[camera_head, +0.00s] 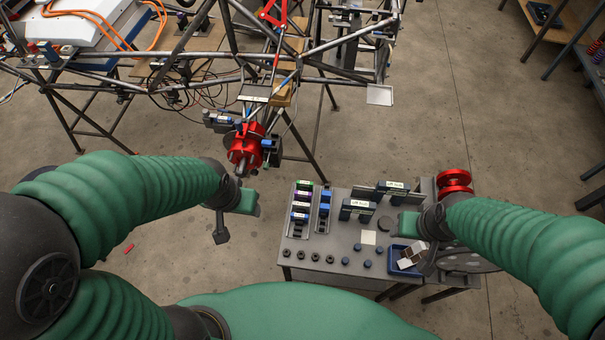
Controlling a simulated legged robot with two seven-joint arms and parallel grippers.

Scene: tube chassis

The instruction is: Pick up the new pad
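No item can be read as the new pad, because the labels are too small. Possible pads are two dark labelled block sets standing on the grey table (329,255): a rear one (392,188) and a nearer one (357,208). Pale and brown blocks (405,263) lie in a blue tray at the table's front right. My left gripper (235,219) is open and empty, left of the table and below the red hub (246,147). My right gripper (416,242) appears open over the table's right side, by the tray, which it partly covers. I see nothing in it.
The tube chassis (190,55) stands behind, with the red hub hanging toward me. Blue-and-white parts (301,204) stand in racks at the table's left, with several knobs and nuts in front. A red spool (454,181) and grey disc (468,260) sit by my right arm.

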